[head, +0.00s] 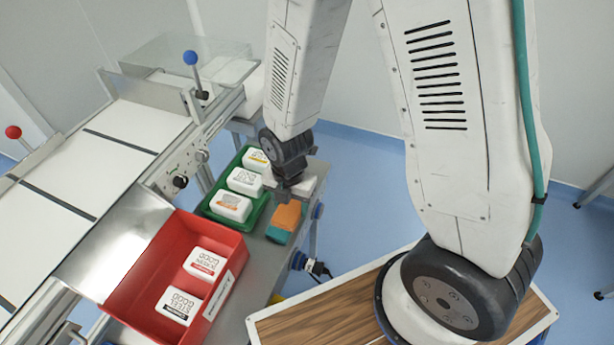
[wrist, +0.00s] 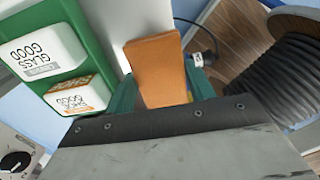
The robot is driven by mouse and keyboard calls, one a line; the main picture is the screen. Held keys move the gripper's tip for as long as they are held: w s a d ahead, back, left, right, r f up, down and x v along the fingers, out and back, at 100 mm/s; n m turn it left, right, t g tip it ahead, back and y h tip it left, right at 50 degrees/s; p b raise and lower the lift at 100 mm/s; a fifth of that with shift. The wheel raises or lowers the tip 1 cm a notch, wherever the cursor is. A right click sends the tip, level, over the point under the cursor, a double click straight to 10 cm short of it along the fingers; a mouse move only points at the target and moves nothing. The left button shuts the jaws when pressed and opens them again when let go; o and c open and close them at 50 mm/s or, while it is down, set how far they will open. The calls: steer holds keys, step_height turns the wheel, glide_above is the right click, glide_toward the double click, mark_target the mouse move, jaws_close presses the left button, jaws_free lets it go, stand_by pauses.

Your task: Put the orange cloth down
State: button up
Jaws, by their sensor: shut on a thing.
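The orange cloth (head: 288,214) is a folded, flat-looking piece beside the green tray in the head view. In the wrist view the orange cloth (wrist: 155,65) stands between the two teal fingers of my gripper (wrist: 163,88). My gripper (head: 285,220) is shut on it, pointing down over the right part of the grey bench (head: 262,262). A teal part shows at the cloth's near end in the head view. I cannot tell whether the cloth touches the bench.
A green tray (head: 208,208) with several white boxes is just left of my gripper. A red bin (head: 125,300) with two white boxes stands nearer. A conveyor (head: 110,140) runs along the left. A black cable and plug (head: 318,268) hang at the bench's right side.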

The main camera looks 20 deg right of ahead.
steer(key=w+d, duration=0.2)
steer(key=w, duration=0.1)
steer(key=w+d+f, duration=0.1)
steer(key=w+d, duration=0.2)
steer(key=w, duration=0.1)
steer(key=w+d, duration=0.3)
steer(key=shift+w+d+f, duration=0.15)
steer(key=shift+d, duration=0.05)
steer(key=shift+w+d+f, duration=0.1)
steer(key=shift+w+f, duration=0.05)
steer(key=shift+f, duration=0.45)
steer(key=shift+w+d+f, duration=0.15)
steer(key=shift+f, duration=0.45)
steer(key=shift+w+d+f, duration=0.1)
steer(key=shift+w+f, duration=0.05)
steer(key=shift+f, duration=0.45)
steer(key=o, duration=0.9)
steer(key=shift+f, duration=0.1)
